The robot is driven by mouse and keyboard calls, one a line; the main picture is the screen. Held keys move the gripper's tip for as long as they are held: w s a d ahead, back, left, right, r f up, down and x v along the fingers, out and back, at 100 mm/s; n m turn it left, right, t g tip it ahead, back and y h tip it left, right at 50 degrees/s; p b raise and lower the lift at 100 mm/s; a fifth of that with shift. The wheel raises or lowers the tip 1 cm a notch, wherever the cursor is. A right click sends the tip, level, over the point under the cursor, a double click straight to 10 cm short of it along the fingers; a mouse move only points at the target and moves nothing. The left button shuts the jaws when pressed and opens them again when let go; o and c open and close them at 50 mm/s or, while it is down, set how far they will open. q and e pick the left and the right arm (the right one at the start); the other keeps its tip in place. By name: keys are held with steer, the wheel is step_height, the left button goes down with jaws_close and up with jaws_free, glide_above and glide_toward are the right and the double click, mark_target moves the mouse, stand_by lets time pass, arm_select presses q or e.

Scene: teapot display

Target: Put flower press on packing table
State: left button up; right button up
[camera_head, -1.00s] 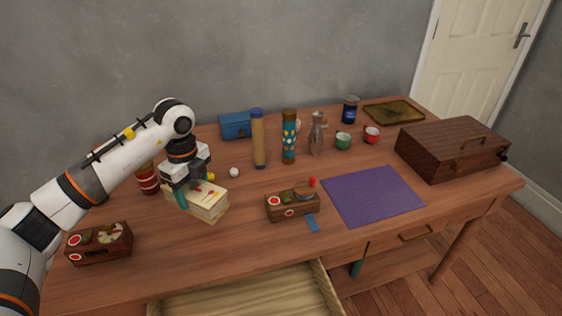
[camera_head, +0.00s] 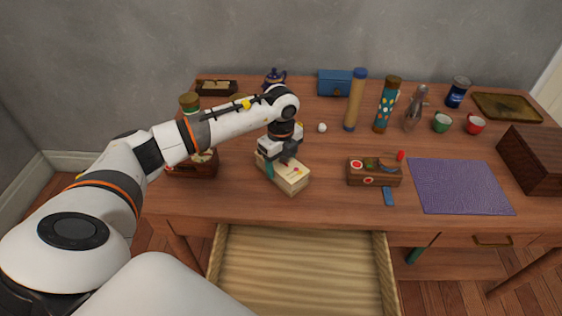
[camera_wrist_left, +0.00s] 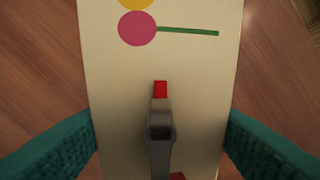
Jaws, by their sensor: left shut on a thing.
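The flower press (camera_head: 291,180) is a cream block with flower drawings on top, over the left half of the wooden desk (camera_head: 240,205). My left gripper (camera_head: 281,165) is above it, pointing down, with teal fingers on either side. In the left wrist view the press (camera_wrist_left: 190,65) lies between the fingers, with a pink and a yellow disc, a green stem and a grey metal piece on top. The gripper is shut on it. I cannot tell whether its underside touches the desk. No separate packing table can be picked out. My right gripper is not in view.
An open, empty drawer (camera_head: 300,262) juts out below the desk's front edge. A patterned wooden box (camera_head: 375,178) and a purple mat (camera_head: 460,186) lie right of the press. Two tall cylinders, a blue box (camera_head: 333,84) and cups stand behind. A brown case (camera_head: 535,160) is far right.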

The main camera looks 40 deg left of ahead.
arm_select(q)
steer(key=shift+r, duration=0.1)
steer(key=o, duration=1.2)
step_height(320, 180, up, 12)
steer(key=shift+r, duration=0.1)
